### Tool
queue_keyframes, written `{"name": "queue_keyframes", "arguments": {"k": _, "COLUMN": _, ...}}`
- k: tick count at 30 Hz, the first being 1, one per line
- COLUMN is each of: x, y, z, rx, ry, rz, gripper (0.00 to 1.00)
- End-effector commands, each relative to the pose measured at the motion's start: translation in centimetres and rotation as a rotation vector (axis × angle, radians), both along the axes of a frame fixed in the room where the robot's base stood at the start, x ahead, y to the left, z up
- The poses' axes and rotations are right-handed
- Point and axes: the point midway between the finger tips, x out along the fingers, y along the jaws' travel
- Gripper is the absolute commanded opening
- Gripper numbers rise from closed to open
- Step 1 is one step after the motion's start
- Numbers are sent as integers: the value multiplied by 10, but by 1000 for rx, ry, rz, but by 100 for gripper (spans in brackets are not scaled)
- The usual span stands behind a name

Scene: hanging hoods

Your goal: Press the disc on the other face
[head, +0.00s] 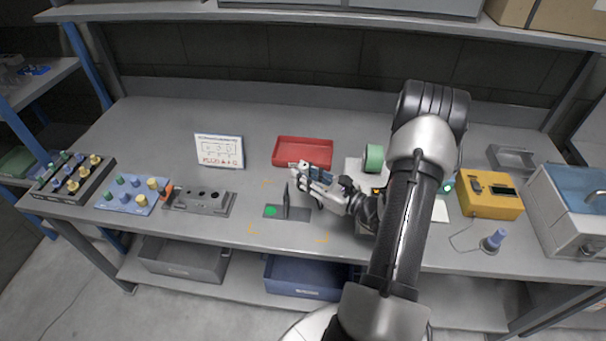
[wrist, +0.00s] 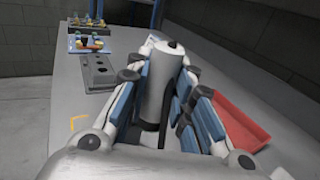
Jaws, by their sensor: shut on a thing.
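A dark flat plate (head: 300,214) lies on the bench, with a thin dark upright panel (head: 286,199) on it. A green disc (head: 271,211) shows left of the panel; whether it is on the plate or on the panel's face I cannot tell. No other disc on the panel shows. My gripper (head: 308,172) is above and slightly right of the panel, pointing left. In the wrist view its fingers (wrist: 160,95) are shut around a grey cylinder (wrist: 158,85) with a dark lower band. The panel and disc are not visible in the wrist view.
A red tray (head: 303,140) lies behind my gripper, and a white sign (head: 219,151) stands back left. A grey block with holes (head: 201,201) is left of the plate. A yellow box (head: 490,200) stands right. The bench between sign and tray is clear.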

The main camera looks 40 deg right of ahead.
Motion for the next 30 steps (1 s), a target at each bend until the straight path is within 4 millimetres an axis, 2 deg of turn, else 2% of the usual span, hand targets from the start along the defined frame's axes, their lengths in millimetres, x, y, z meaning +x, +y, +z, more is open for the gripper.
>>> {"name": "queue_keyframes", "arguments": {"k": 8, "x": 0, "y": 0, "z": -16, "rx": 1, "ry": 0, "rz": 1, "gripper": 6}}
{"name": "queue_keyframes", "arguments": {"k": 30, "x": 0, "y": 1, "z": -90, "rx": 0, "ry": -1, "rz": 1, "gripper": 6}}
